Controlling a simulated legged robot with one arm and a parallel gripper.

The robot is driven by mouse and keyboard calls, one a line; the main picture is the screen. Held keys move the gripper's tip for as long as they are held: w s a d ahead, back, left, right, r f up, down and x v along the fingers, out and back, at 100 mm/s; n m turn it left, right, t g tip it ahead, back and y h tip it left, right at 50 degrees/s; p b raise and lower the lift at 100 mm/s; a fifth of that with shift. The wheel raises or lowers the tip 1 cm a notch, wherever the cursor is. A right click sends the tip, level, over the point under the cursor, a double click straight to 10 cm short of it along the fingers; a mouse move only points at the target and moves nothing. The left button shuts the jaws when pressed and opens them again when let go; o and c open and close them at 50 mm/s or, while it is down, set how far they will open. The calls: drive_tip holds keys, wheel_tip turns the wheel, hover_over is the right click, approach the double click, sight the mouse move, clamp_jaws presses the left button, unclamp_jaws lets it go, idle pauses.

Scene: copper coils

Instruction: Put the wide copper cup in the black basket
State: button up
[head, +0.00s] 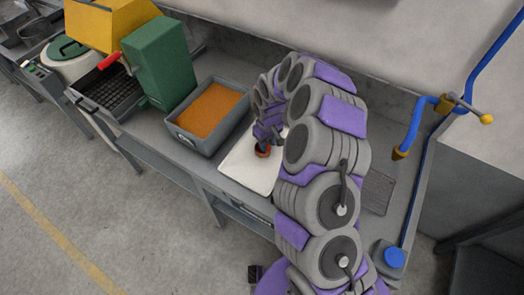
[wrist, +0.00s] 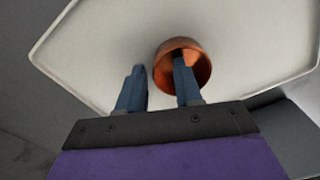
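The copper cup (head: 263,150) stands on a white tray (head: 243,176) in the head view, largely covered by my gripper (head: 265,138). In the wrist view the cup (wrist: 199,62) shows its round open mouth. My gripper (wrist: 158,70) is open there. Its right finger reaches over the rim into the cup's mouth, and its left finger is outside, left of the cup, with a gap between. I cannot tell whether either finger touches the wall. A black gridded basket (head: 108,92) with a red handle lies at the left of the counter.
A grey bin (head: 203,145) with orange-brown contents stands between the tray and a green box (head: 160,65). A yellow box (head: 105,25) is behind the black basket. A blue pipe (head: 417,125) and a drain grid (head: 377,192) are on the right.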

drive_tip(key=shift+a, duration=0.1)
drive_tip(key=shift+d, duration=0.45)
drive_tip(key=c, duration=0.5)
clamp_jaws()
drive_tip(key=shift+a, duration=0.2)
drive_tip(key=shift+a, duration=0.15)
drive_tip(key=shift+r, duration=0.1)
